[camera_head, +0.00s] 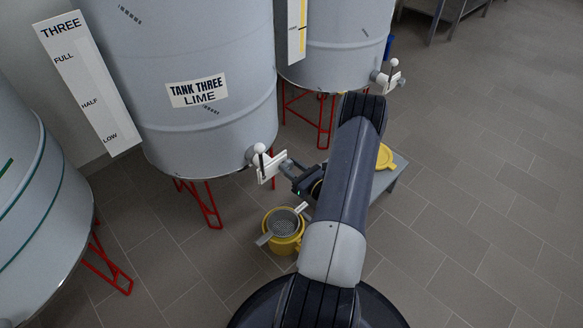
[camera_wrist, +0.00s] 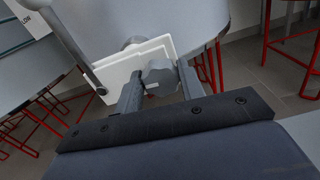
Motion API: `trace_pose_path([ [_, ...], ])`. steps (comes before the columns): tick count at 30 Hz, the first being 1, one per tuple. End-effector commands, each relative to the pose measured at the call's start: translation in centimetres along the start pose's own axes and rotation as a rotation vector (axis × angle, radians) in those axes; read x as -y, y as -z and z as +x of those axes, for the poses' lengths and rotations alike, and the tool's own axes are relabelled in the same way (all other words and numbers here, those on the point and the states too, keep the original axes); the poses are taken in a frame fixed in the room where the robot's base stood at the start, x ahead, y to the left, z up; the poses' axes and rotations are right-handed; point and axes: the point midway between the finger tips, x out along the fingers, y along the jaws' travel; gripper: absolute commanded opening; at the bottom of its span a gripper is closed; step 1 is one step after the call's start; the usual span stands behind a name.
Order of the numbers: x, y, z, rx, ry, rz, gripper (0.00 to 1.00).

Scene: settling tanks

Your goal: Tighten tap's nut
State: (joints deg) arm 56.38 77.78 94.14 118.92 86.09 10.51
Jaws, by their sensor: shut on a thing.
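The tap (camera_head: 266,167) sticks out low from the side of tank three (camera_head: 200,60), with a white plate-like body and a lever handle ending in a ball. In the wrist view the tap's white plates (camera_wrist: 128,68) and grey lever (camera_wrist: 68,45) show at upper left. The grey, faceted nut (camera_wrist: 160,77) sits against the plates' near side. My gripper (camera_wrist: 161,80) has one finger on each side of the nut and is shut on it. In the head view my gripper (camera_head: 284,165) meets the tap from the right; the nut is too small to make out there.
A yellow bucket (camera_head: 283,246) with a grey sieve (camera_head: 284,222) across its top stands on the floor below the tap. A grey stool (camera_head: 398,172) with a yellow lid (camera_head: 385,157) is partly behind my arm. Another tank's tap (camera_head: 388,76) is further back. Open floor lies at right.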

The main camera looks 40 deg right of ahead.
Motion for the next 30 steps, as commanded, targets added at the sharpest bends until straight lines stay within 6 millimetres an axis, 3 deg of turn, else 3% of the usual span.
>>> trace_pose_path([
  [30,0.29,0.18,-0.02,-0.003,0.000,0.895,0.14],
])
